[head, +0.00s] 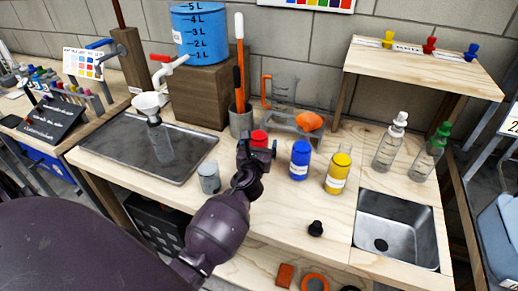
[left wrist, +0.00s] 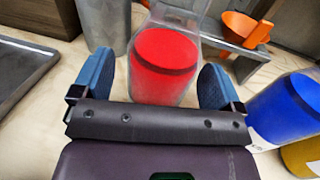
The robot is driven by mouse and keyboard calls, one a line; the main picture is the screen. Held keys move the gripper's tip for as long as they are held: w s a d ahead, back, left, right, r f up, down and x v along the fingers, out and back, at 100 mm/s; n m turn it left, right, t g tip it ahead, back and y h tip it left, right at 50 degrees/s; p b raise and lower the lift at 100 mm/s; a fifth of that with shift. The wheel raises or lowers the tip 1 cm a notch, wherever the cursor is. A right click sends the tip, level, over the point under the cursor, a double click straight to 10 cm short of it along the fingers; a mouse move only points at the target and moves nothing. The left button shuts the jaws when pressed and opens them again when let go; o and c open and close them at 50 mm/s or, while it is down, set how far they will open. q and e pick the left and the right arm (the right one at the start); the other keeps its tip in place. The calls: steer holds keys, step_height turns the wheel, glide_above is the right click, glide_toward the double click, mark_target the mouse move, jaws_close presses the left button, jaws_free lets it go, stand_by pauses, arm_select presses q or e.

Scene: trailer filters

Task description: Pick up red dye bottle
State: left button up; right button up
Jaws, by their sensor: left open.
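The red dye bottle (left wrist: 165,62) stands upright between the two open fingers of my left gripper (left wrist: 157,85) in the left wrist view. My right gripper is not in view.
A blue dye bottle (head: 300,160) stands close on the right, with a yellow one (head: 338,173) beyond it. A grey cup (head: 209,178) stands left. A tool holder (head: 241,121) is behind. A metal sink (head: 396,229) and a black stopper (head: 315,228) are at right.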

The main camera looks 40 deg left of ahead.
arm_select(q)
steer(key=shift+c, duration=0.4)
steer(key=c, duration=0.9)
steer(key=shift+c, duration=1.2)
steer(key=shift+r, duration=0.2)
